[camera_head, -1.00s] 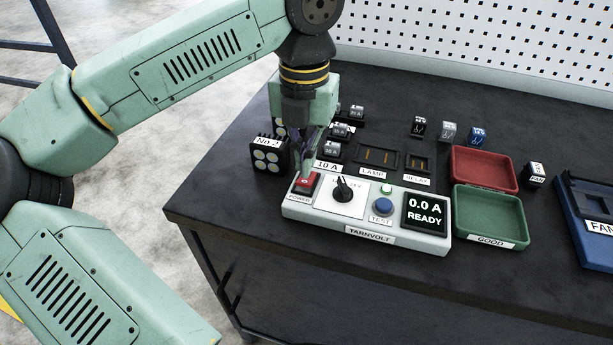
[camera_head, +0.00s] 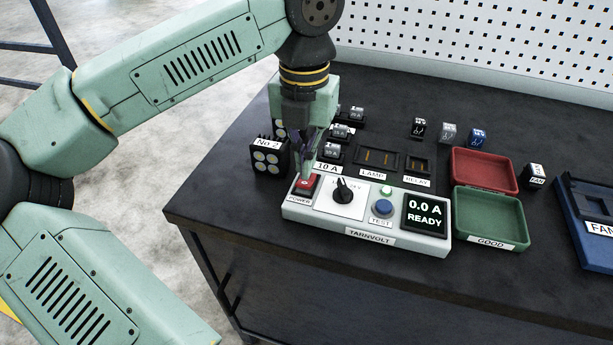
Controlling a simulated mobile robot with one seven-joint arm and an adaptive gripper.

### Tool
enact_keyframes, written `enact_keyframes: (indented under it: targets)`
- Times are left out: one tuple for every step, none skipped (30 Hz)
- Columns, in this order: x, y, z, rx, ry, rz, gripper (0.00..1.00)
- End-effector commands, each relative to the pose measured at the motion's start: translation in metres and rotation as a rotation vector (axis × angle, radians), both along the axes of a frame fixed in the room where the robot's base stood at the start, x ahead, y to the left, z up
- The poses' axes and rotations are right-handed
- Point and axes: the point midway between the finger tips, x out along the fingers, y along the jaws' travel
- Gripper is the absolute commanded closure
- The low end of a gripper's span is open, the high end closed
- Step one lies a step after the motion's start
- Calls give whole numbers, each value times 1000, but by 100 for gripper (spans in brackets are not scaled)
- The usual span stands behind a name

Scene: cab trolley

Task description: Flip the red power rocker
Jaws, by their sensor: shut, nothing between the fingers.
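The red power rocker (camera_head: 303,188) is at the left end of the white TARNVOLT tester (camera_head: 300,215), above the POWER label. My gripper (camera_head: 306,172) is shut and empty, pointing down just over the far side of the rocker. I cannot tell whether the fingertips touch it. The tester's display (camera_head: 425,213) is lit and reads 0.0 A READY.
A black knob (camera_head: 343,190) and a blue TEST button (camera_head: 383,206) sit right of the rocker. The black No 2 block (camera_head: 268,157) stands close left of my gripper. Red (camera_head: 485,168) and green (camera_head: 489,217) trays lie to the right.

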Motion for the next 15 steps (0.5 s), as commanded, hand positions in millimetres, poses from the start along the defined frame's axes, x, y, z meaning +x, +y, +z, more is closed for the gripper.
enact_keyframes:
  targets:
    - [0, 0, 0, 0, 0, 0, 100]
    - [0, 0, 0, 0, 0, 0, 100]
    - [0, 0, -1, 0, 0, 0, 100]
    - [0, 0, -1, 0, 0, 0, 100]
    - [0, 0, -2, 0, 0, 0, 100]
    - [0, 0, -2, 0, 0, 0, 100]
    - [0, 0, -3, 0, 0, 0, 100]
    - [0, 0, -4, 0, 0, 0, 100]
    - [0, 0, -4, 0, 0, 0, 100]
    - [0, 0, -5, 0, 0, 0, 100]
    - [0, 0, -6, 0, 0, 0, 100]
    - [0, 0, -6, 0, 0, 0, 100]
    - [0, 0, -7, 0, 0, 0, 100]
    - [0, 0, -7, 0, 0, 0, 100]
    - [0, 0, -8, 0, 0, 0, 100]
